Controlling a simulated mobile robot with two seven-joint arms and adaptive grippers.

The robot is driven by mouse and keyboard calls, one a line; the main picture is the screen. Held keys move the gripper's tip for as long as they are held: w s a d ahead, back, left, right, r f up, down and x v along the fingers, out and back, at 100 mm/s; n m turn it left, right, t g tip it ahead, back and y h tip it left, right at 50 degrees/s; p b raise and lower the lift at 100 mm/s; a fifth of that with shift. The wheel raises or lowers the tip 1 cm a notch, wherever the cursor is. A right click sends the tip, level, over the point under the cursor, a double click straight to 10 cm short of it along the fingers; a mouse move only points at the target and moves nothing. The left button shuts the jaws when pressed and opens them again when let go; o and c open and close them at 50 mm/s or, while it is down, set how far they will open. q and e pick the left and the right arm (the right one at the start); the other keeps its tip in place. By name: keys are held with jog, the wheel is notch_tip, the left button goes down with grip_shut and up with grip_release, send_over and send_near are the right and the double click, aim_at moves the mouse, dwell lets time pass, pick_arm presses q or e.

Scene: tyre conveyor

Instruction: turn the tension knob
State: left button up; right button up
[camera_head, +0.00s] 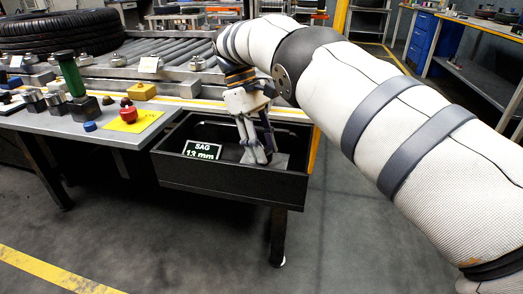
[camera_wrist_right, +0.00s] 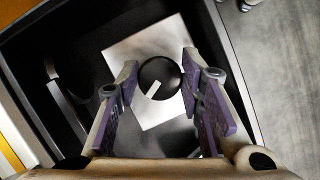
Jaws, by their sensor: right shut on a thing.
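The tension knob (camera_wrist_right: 166,70) is a round black dial with a white pointer line, on a pale square plate (camera_wrist_right: 142,44) inside a black box. In the right wrist view the pointer slants from lower left to upper right. My right gripper (camera_wrist_right: 160,68) has a finger on each side of the knob and is shut on it. In the head view my right gripper (camera_head: 258,158) reaches down into the black box (camera_head: 228,184), and its fingers hide the knob. A display (camera_head: 202,150) in the box reads "SAG 13 mm". My left gripper is not in view.
A red button (camera_head: 128,113) on a yellow plate, a green-handled tool (camera_head: 70,76) and several metal parts stand on the bench left of the box. Tyres (camera_head: 60,32) lie on the roller conveyor (camera_head: 165,58) behind. My right arm covers much of the right side.

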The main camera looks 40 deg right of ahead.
jog(key=shift+f+m+y+b, duration=0.1)
jog(key=shift+m+y+b, duration=0.35)
jog(key=shift+m, duration=0.55)
jog(key=o, duration=1.2)
jog(key=shift+c, duration=0.2)
